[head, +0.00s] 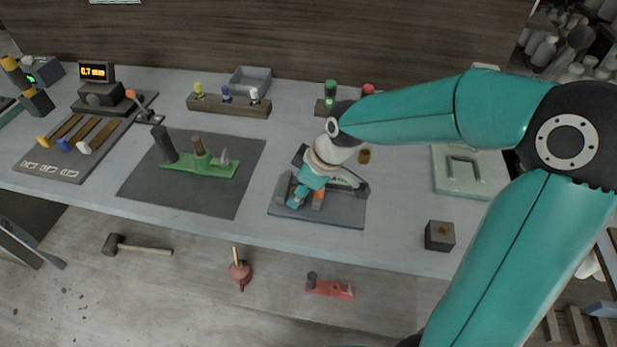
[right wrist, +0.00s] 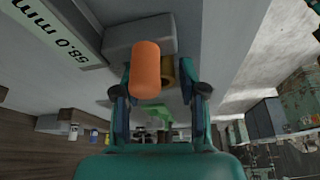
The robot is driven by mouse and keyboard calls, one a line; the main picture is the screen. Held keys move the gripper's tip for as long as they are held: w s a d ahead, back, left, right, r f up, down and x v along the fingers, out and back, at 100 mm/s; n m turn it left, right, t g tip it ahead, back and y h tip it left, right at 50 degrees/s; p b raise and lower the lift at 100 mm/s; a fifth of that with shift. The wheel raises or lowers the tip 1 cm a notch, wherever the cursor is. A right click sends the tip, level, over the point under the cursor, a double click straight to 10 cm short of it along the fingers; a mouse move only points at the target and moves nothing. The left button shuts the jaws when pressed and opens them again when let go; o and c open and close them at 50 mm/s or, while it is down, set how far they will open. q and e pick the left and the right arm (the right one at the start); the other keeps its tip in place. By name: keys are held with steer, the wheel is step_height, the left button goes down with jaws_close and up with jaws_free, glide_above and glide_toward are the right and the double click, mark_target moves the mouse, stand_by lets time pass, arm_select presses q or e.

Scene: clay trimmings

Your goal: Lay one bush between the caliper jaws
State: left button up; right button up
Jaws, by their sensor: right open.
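My right gripper (head: 300,198) is low over the dark plate (head: 345,220) that carries a grey fixture, which looks like the caliper (head: 352,192). In the right wrist view the gripper (right wrist: 160,92) is open, and an orange cylinder (right wrist: 145,72) shows between its fingers; contact is unclear. A brass-coloured round piece (right wrist: 168,70) is partly hidden behind the orange cylinder, beside a grey block (right wrist: 140,36). A readout (right wrist: 62,38) says 58.0 mm. In the head view a small brass bush (head: 364,156) stands behind the plate; my arm and gripper hide much of the fixture. My left gripper is not in view.
A dark mat (head: 215,200) with a green piece (head: 190,169) lies to the left. A rack with coloured pegs (head: 228,105), a grey bin (head: 250,79) and a 0.7 mm display (head: 96,72) stand farther back. A dark cube (head: 440,236) is at right.

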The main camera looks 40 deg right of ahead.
steer(key=v, duration=1.2)
steer(key=shift+p, duration=0.3)
